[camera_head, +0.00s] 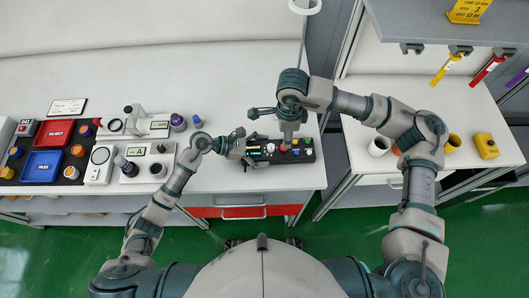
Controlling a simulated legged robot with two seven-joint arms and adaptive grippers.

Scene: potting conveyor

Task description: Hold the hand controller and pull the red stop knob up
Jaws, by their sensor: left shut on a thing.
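The hand controller (301,156) is a dark, long box with coloured buttons, lying near the front edge of the white bench. My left gripper (254,150) comes in from the left and is shut on the controller's left end. The red stop knob (284,148) shows around the middle of the controller. My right gripper (287,138) points down from above, directly over the red knob, and partly hides it. I cannot tell whether its fingers touch the knob or how far apart they are.
To the left on the bench (230,103) stand a red tray (54,132), a blue tray (42,166) and several small instruments. On the right, a separate table holds a white cup (379,146) and a yellow box (486,146). Coloured tags hang from a shelf at upper right.

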